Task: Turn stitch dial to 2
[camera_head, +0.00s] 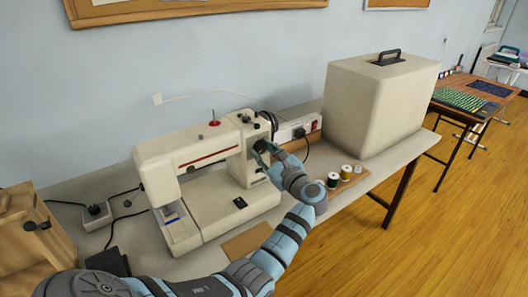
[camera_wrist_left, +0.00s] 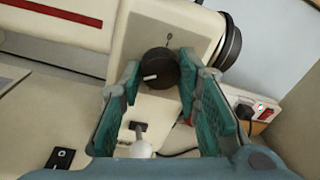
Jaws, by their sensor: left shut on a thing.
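The cream sewing machine (camera_head: 205,165) stands on the table, its right end facing my left gripper (camera_head: 263,150). The stitch dial (camera_wrist_left: 158,70) is a round black knob on that end, with a white pointer mark toward its lower left. A small mark, like a 0, is printed on the body above it. In the left wrist view my left gripper (camera_wrist_left: 160,74) has its teal fingers on either side of the dial, shut on it. Other numbers around the dial cannot be made out. My right gripper is not in view.
A black handwheel (camera_wrist_left: 230,42) is just right of the dial, and a small lever (camera_wrist_left: 138,133) sits below it. A power strip (camera_head: 298,129), thread spools (camera_head: 333,180) and a large cream case (camera_head: 385,105) stand to the right. A wooden box (camera_head: 30,235) is at left.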

